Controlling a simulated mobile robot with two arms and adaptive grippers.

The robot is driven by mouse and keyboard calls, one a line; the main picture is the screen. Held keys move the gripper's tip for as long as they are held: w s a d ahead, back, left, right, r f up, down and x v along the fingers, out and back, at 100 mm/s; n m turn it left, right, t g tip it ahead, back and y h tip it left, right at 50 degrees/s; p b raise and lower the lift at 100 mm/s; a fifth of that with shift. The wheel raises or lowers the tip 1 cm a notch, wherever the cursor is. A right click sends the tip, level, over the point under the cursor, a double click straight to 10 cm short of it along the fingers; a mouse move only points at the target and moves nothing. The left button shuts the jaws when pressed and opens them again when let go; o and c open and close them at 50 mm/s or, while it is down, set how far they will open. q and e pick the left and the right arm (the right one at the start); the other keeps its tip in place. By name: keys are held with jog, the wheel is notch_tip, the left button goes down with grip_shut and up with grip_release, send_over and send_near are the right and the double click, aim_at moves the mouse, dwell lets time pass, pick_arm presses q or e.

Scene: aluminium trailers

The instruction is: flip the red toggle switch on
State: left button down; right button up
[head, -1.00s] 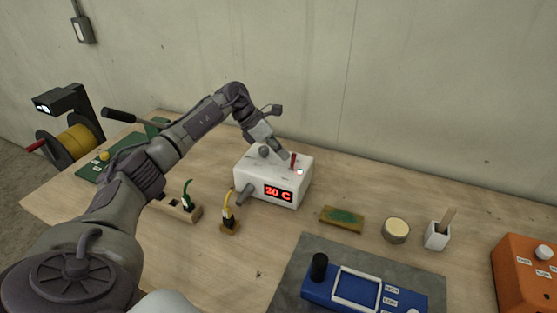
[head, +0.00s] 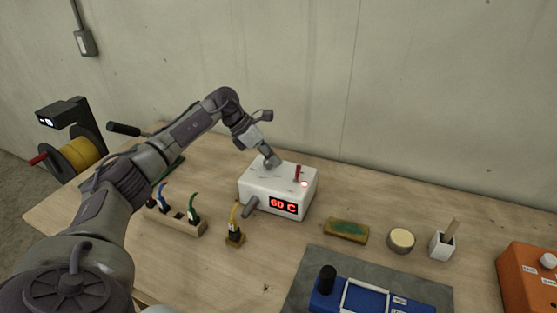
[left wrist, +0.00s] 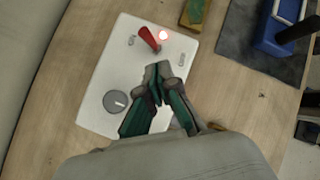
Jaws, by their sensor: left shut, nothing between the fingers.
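The red toggle switch (head: 297,173) stands up from the top of a white box (head: 250,187) on the table. A red lamp (head: 304,184) glows beside it, and the box's front display (head: 283,206) reads "60 C". My left gripper (head: 272,162) is shut and empty over the box top, left of the switch. In the left wrist view the shut fingertips (left wrist: 157,76) are apart from the red lever (left wrist: 150,38). A grey knob (left wrist: 117,101) lies to their left; the gripper seems to hide it in the head view. My right gripper is out of view.
A yellow-cable plug in its block (head: 235,239) and a row of plugs (head: 176,218) stand in front left of the box. A sponge (head: 346,230), a round tin (head: 401,240) and a white cup (head: 442,244) are to the right. A blue device (head: 368,297) lies on a grey mat.

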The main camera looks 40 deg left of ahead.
pick_arm(q)
jog(key=w+b+v, duration=0.1)
jog(key=b+v, duration=0.1)
jog(key=v, duration=0.8)
jog(key=shift+a, duration=0.25)
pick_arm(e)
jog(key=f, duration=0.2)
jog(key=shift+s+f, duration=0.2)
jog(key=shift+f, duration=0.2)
pick_arm(q)
jog(key=shift+w+d+r, duration=0.1)
jog(key=shift+w, duration=0.1)
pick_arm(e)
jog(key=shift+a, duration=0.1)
